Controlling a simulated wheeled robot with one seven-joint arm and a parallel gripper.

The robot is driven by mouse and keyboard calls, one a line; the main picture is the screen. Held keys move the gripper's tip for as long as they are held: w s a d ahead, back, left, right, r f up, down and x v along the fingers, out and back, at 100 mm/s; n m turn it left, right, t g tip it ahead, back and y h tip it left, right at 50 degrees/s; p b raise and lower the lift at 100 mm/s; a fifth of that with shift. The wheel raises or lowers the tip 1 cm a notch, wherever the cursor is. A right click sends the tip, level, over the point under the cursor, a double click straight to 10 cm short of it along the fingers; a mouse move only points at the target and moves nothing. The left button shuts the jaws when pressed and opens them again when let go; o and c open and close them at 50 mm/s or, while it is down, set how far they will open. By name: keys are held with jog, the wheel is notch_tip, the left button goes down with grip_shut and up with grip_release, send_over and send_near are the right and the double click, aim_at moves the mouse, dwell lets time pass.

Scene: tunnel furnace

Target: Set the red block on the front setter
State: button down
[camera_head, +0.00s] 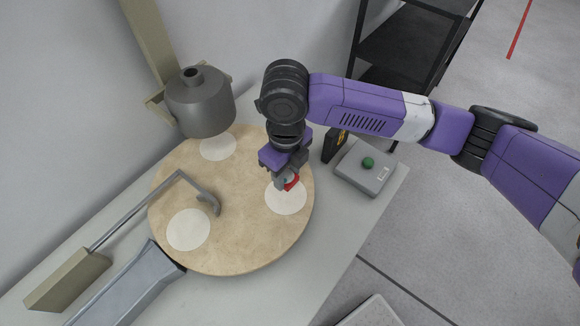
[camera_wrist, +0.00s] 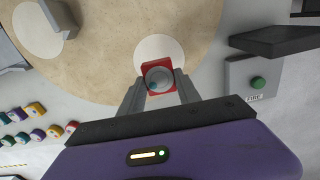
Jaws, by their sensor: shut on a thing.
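The red block (camera_head: 293,184) is between the fingers of my gripper (camera_head: 287,182), which is shut on it. In the wrist view the red block (camera_wrist: 148,69) carries a round grey piece on its face, between the fingertips (camera_wrist: 158,82). The block is over the right-hand white disc (camera_head: 286,200), near its upper edge. I cannot tell whether it touches the disc. The round beige turntable (camera_head: 245,245) also carries white discs at the back (camera_head: 218,147) and at the lower left (camera_head: 188,230). Which disc is the front setter is not marked.
A grey nozzle (camera_head: 200,105) hangs over the back. A hooked rod (camera_head: 135,212) reaches over the turntable's left. A grey trough (camera_head: 125,288) is at lower left. A green-button box (camera_head: 363,168) and a black object (camera_head: 333,146) stand right. Several coloured blocks (camera_wrist: 36,136) show in the wrist view.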

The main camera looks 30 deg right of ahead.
aim_at(287, 196)
jog(key=shift+f, duration=0.25)
jog(key=shift+f+b, duration=1.35)
jog(key=shift+f, duration=0.5)
jog(key=shift+f, duration=0.15)
jog(key=shift+f+b, duration=1.25)
jog(key=shift+f+b, duration=0.35)
jog(key=shift+f, duration=0.05)
jog(key=c, duration=0.8)
grip_release()
jog(key=shift+o, duration=0.2)
jog(key=shift+r+b, duration=0.4)
jog(key=shift+r, duration=3.55)
